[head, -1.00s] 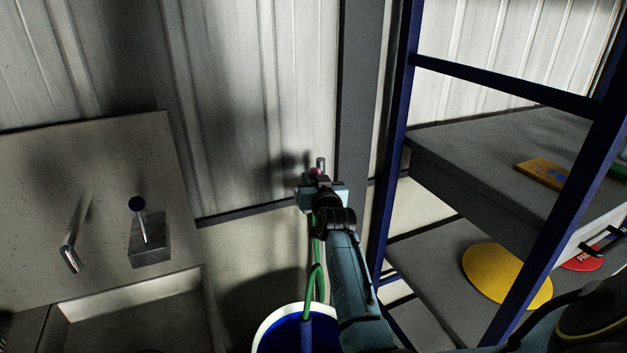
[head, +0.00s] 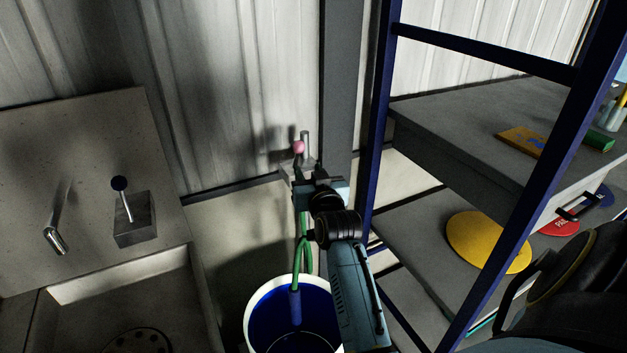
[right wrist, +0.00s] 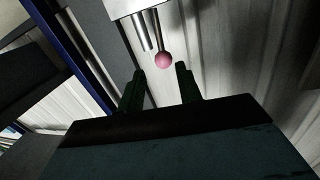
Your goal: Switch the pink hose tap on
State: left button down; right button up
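The pink hose tap's ball knob (head: 298,146) stands at the top of a lever on a small metal block (head: 290,168) against the wall. In the right wrist view the pink knob (right wrist: 164,60) shows ahead of the fingertips, with the metal block (right wrist: 128,6) at the top edge. My right gripper (head: 312,172) is just in front of and below the knob in the head view. Its two dark fingers (right wrist: 160,84) are apart with nothing between them, and I see no contact with the knob. A green hose (head: 302,235) hangs below the tap. My left gripper is not in view.
A blue-lined white bucket (head: 262,318) stands below the hose. A blue-framed rack (head: 378,130) with grey shelves (head: 450,150) closes off the right side.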

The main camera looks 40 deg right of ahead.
jog(key=shift+v, duration=1.65)
